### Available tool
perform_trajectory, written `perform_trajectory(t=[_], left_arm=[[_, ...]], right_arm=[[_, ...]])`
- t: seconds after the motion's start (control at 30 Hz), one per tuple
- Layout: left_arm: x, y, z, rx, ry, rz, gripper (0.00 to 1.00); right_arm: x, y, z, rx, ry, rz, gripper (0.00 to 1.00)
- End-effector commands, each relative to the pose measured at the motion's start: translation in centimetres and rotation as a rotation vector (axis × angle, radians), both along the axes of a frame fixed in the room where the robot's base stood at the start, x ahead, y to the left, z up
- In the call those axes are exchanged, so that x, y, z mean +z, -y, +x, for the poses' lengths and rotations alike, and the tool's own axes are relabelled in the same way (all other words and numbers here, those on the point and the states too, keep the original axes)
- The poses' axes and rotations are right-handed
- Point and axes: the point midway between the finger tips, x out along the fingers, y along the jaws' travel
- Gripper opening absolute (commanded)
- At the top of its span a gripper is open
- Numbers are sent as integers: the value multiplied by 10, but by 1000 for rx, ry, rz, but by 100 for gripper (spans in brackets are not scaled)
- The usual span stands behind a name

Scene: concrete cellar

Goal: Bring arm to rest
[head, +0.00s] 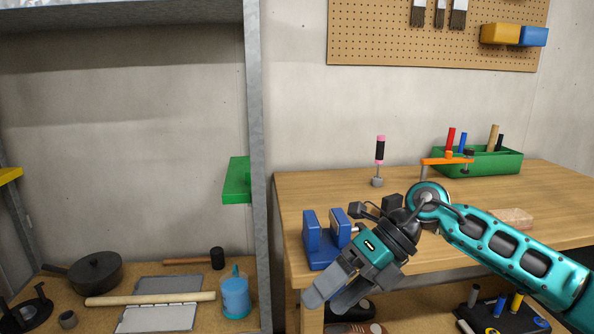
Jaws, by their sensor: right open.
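My right arm comes in from the lower right in teal and grey. Its gripper (332,297) points down and to the left, just in front of the near left corner of the wooden workbench (300,187). Its two grey fingers are apart, and nothing shows between them. A blue vise (323,237) sits on the bench right behind the gripper, partly covered by the wrist. My left arm and gripper do not show.
A metal shelf post (256,150) with a green bracket (237,181) stands left of the bench. The lower shelf holds a black pan (96,272), a mallet (217,258) and a blue jug (235,295). A green tool box (490,162) stands at the bench's back.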

Motion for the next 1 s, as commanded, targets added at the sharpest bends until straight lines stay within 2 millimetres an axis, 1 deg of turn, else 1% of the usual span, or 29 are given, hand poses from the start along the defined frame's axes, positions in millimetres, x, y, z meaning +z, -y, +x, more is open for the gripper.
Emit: perform_trajectory(t=[0.03,0.1,0.2,0.3,0.37,0.43,0.5,0.57,0.67,0.77,0.8,0.87,0.9,0.97,1.0], left_arm=[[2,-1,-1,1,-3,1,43],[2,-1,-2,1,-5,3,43],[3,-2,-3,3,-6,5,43],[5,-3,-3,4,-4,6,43],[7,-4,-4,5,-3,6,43],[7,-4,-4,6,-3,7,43],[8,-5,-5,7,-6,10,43],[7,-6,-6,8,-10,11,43],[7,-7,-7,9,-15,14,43],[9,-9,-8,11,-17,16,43],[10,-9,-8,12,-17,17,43],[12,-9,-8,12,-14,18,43],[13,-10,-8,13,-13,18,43],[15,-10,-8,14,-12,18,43],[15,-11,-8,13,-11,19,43]], right_arm=[[-2,-23,-13,-15,-61,123,94],[2,-47,-25,-57,-137,286,94],[12,-71,-34,-151,-257,509,94],[23,-82,-36,-279,-391,713,94],[26,-83,-33,-373,-476,826,94],[27,-78,-27,-495,-578,943,94],[22,-68,-19,-634,-683,1049,94],[13,-56,-13,-760,-773,1127,94],[-13,-30,-5,-994,-930,1231,94],[-51,0,-5,-1248,-1085,1299,94],[-69,13,-8,-1353,-1147,1315,94],[-98,33,-18,-1516,-1240,1326,94],[-119,46,-27,-1627,-1301,1325,94],[-150,65,-45,-1792,-1387,1311,94],[-168,76,-59,-1894,-1441,1297,94]])
